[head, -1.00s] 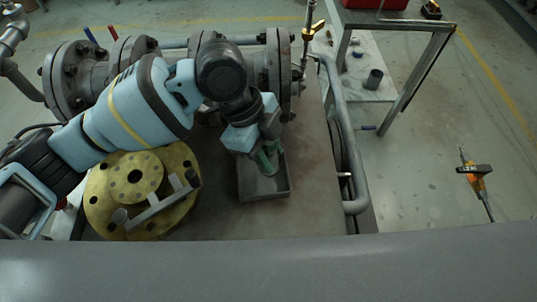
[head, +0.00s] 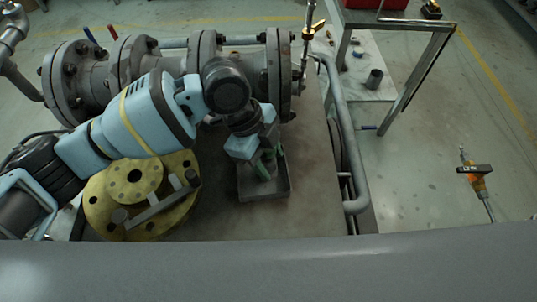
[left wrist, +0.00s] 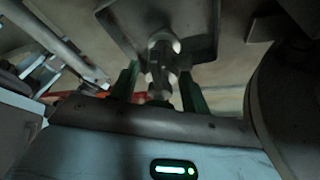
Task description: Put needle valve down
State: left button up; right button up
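My left gripper (head: 266,164), with green fingers, reaches down into a small grey tray (head: 265,194) on the table. In the left wrist view the green fingers (left wrist: 160,82) stand apart on either side of the metal needle valve (left wrist: 162,62). A gap shows between the left finger and the valve, so the gripper looks open around it. A red part shows beside the valve. The tray (left wrist: 203,48) shows beyond it; whether the valve rests on its floor is hard to tell. In the head view my gripper hides the valve. My right gripper is not in view.
A large flanged grey pipe (head: 92,80) lies along the back of the table. A yellow round flange (head: 100,205) with a grey bar-shaped part (head: 160,207) on it is left of the tray. Bare tabletop (head: 315,190) lies right of the tray. A grey rail (head: 340,120) runs along the right edge.

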pick_arm(q)
jog(key=shift+o, duration=0.4)
jog(key=shift+r, duration=0.1)
jog(key=shift+r, duration=0.2)
jog(key=v, duration=1.1)
jog(key=shift+r+p, duration=0.35)
jog(key=shift+a, duration=0.1)
